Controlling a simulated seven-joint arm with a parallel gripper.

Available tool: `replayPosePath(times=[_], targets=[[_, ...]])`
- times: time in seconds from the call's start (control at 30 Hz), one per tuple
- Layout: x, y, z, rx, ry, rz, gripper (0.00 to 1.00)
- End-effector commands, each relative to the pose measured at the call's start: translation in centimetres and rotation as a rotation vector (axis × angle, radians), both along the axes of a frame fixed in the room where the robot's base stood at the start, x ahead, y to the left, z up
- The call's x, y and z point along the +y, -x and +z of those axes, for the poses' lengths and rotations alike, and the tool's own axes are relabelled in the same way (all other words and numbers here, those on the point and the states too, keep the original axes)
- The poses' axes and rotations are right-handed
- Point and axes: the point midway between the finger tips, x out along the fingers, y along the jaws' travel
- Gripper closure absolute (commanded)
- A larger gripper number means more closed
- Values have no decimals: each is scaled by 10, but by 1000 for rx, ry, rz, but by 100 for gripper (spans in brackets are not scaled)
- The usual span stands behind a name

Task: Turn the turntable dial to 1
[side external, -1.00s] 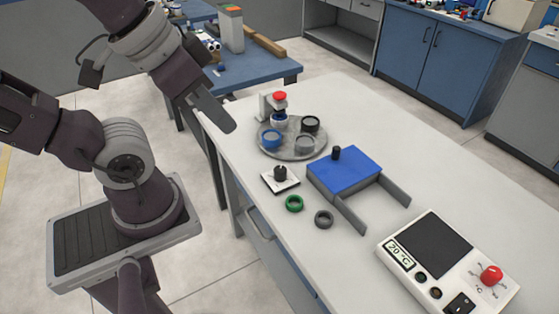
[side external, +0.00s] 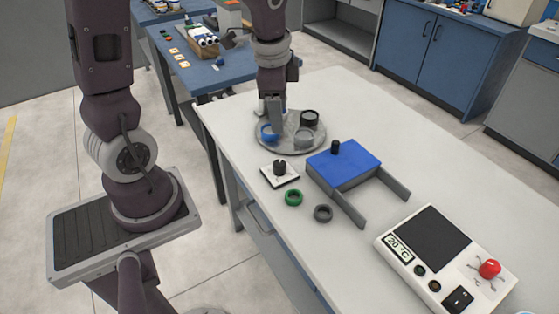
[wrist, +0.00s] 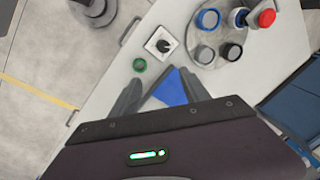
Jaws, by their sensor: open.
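The turntable dial is a black knob (side external: 280,168) on a small white square plate at the table's left edge. It also shows in the wrist view (wrist: 162,45), upper middle, beyond my fingertips. The round grey turntable (side external: 308,151) carries a blue ring-shaped part (side external: 266,138), a grey one (side external: 303,137) and a black one (side external: 309,117). My gripper (side external: 273,122) is open and empty. In the side view it appears in front of the turntable, pointing down, behind the dial and apart from it. It hides the red-topped press there, which shows in the wrist view (wrist: 266,18).
A blue-topped block (side external: 345,162) with two grey rails stands right of the dial. A green ring (side external: 293,198) and a grey ring (side external: 323,213) lie in front of the dial. A white heater box (side external: 463,243) stands at the front right.

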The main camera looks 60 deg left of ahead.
Motion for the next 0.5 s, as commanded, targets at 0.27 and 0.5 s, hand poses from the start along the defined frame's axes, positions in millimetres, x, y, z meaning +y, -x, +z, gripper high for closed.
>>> replayPosePath(times=[0.27, 0.5], targets=[[43, -30, -120, 163, 71, -320, 46], [44, -29, -159, 174, 81, -351, 46]])
